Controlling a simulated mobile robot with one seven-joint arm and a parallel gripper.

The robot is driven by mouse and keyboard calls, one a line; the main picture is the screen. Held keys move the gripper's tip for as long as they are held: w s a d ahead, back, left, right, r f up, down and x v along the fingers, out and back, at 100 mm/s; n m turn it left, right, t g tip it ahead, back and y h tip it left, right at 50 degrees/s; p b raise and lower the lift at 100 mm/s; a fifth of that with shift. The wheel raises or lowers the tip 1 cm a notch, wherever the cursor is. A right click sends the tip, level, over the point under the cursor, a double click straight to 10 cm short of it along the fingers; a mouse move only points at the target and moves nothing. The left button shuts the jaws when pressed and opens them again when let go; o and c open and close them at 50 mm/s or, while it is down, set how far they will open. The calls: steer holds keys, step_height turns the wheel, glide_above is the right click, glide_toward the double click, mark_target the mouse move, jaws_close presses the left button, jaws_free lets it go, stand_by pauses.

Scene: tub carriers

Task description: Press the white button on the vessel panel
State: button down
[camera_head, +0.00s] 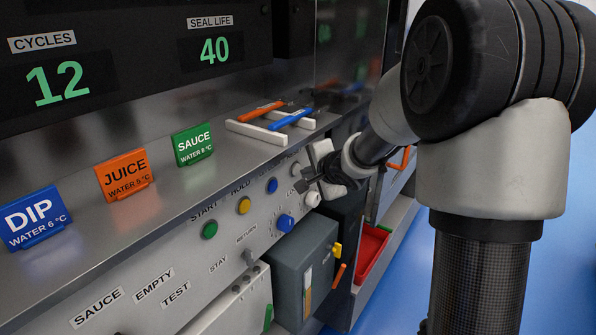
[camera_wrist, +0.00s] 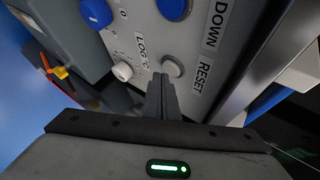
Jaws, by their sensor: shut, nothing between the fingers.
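The vessel panel (camera_head: 225,250) is a pale grey sloping face. A white button (camera_head: 312,199) sits at its right end, beside the letters "LO"; in the wrist view the white button (camera_wrist: 122,71) is left of the label "LOG". My gripper (camera_head: 308,184) is shut and empty, its tips close to the panel just above the white button. In the wrist view my shut fingertips (camera_wrist: 161,80) lie to the right of the white button, near a grey button (camera_wrist: 173,67) beside "RESET". I cannot tell whether the tips touch the panel.
Green (camera_head: 209,230), yellow (camera_head: 243,205) and blue (camera_head: 272,185) buttons line the panel's upper row. A blue knob (camera_head: 285,222) is left of the white button. A dark grey box (camera_head: 303,265) protrudes below. Orange and blue handles (camera_head: 290,118) lie on the shelf above.

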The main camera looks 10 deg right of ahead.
steer(key=shift+w+a, duration=0.1)
steer(key=shift+a, duration=0.05)
steer(key=shift+w+a, duration=0.2)
stand_by(0.3)
stand_by(0.4)
steer(key=shift+p, duration=0.3)
steer(key=shift+s+d+p, duration=0.3)
steer(key=shift+p, duration=0.1)
steer(key=s+d+p, duration=0.4)
steer(key=shift+s+d, duration=0.15)
